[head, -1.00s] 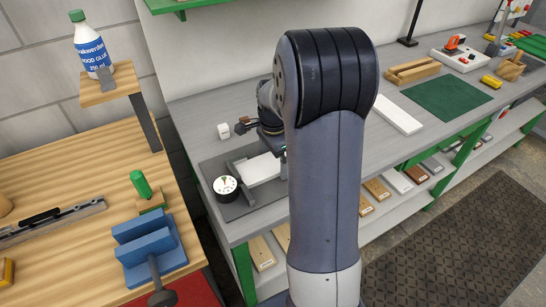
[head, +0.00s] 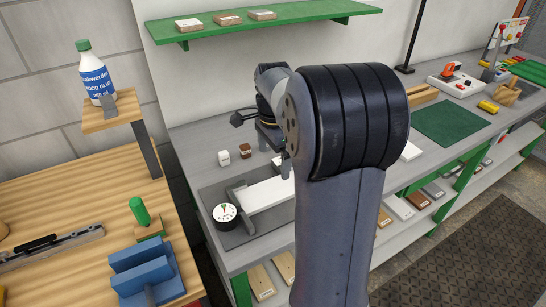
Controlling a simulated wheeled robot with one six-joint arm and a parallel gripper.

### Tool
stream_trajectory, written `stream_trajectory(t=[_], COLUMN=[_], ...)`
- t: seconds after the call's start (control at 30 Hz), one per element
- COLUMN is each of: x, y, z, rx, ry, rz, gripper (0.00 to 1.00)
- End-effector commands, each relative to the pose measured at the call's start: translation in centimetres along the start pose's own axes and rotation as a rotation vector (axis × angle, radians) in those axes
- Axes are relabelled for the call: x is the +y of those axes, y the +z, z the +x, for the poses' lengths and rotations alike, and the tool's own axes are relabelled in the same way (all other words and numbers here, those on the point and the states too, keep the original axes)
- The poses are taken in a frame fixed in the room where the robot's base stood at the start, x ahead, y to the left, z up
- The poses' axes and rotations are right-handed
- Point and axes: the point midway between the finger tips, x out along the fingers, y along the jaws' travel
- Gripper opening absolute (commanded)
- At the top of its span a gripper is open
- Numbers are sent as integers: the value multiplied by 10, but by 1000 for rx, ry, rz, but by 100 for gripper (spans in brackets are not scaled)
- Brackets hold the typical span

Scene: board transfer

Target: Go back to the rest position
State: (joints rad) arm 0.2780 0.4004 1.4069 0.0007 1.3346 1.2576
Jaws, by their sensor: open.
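My arm stands in the middle of the head view and hides part of the bench. My gripper (head: 278,143) shows only partly, left of my arm's big dark joint and above the grey bench (head: 190,142). Its jaws are open, and I see nothing held in them. A white board (head: 265,193) lies below it in a grey fixture (head: 231,233) beside a round dial gauge (head: 225,213). My gripper looks apart from the board, but its fingertips are partly hidden. Another pale board (head: 411,152) shows partly behind my arm.
A green wall shelf (head: 335,11) with several small blocks hangs above my wrist. A white cube (head: 224,158) and a brown cube (head: 245,151) sit on the bench near my gripper.

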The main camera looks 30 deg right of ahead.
Motion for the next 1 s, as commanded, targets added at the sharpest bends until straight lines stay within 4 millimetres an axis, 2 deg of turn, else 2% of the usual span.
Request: stream_trajectory(t=[0.17,0.27,0.7,0.83,1.0], x=[0,0,1,1,0], y=[0,0,-1,-1,-3], z=[7,19,93,105,108], rx=[0,-1,0,0,1], ry=[1,4,4,2,-1], rz=[0,0,1,1,1], gripper=[100,100,100,100,100])
